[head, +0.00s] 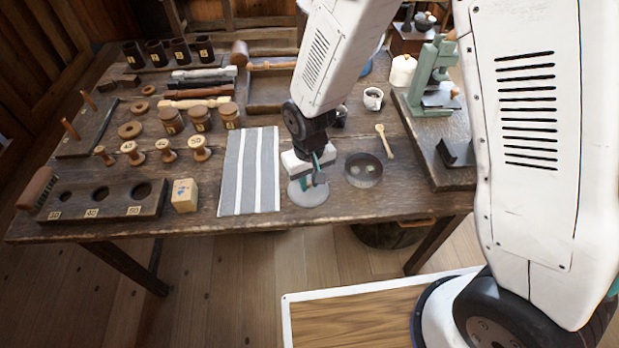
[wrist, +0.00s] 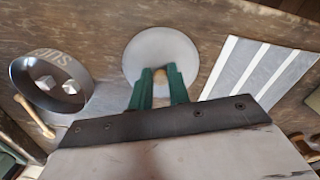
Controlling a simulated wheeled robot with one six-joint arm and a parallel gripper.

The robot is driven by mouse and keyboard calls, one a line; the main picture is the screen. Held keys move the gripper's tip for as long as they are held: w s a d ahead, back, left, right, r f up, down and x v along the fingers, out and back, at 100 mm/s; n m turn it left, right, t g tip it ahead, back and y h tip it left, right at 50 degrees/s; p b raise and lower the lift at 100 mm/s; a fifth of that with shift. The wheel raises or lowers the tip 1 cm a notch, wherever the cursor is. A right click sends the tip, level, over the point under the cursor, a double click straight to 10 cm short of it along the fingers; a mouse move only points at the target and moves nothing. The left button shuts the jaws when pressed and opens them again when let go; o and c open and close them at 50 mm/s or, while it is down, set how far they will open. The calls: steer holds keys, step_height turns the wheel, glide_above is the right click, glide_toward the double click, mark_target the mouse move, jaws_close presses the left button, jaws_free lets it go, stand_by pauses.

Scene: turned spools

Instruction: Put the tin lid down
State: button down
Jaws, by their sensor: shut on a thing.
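The tin lid (head: 308,194) is a flat grey disc with a small knob, near the table's front edge. My gripper (head: 318,179) has its green fingers closed around the knob, with the lid under them. In the wrist view the lid (wrist: 160,50) shows beyond the fingertips (wrist: 160,75), and the pale knob sits between them. I cannot tell whether the lid touches the table or hangs just above it. An open round tin (head: 363,180) stands to the right of the lid, apart from it; the tin (wrist: 82,92) holds pale cubes in the wrist view.
A grey-and-white striped cloth (head: 249,172) lies left of the lid. A wooden spoon (head: 384,141) lies behind the tin. A wooden block (head: 184,195) and a holed rack (head: 95,201) stand farther left. A green press (head: 430,75) stands at the right. Bare table shows around the lid.

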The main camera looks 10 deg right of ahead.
mark_target(309, 184)
steer(key=shift+f, duration=0.1)
steer(key=c, duration=1.3)
jaws_free()
steer(key=s+d+r+m, duration=0.1)
steer(key=d+r, duration=0.2)
steer(key=r, duration=0.7)
steer(key=s+d+r, duration=0.1)
steer(key=d+r, duration=0.3)
steer(key=r, duration=0.6)
steer(key=s+d+r+m, duration=0.1)
steer(key=s+d+r, duration=0.2)
steer(key=s+d, duration=0.1)
steer(key=s+d+r+m, duration=0.1)
steer(key=s+d+r, duration=0.3)
steer(key=s, duration=0.3)
steer(key=s+d+r+m+t, duration=0.1)
steer(key=s+d+r, duration=0.2)
steer(key=s+d, duration=0.2)
steer(key=shift+s+d+r, duration=0.25)
steer(key=shift+s+d, duration=0.1)
steer(key=shift+s, duration=0.4)
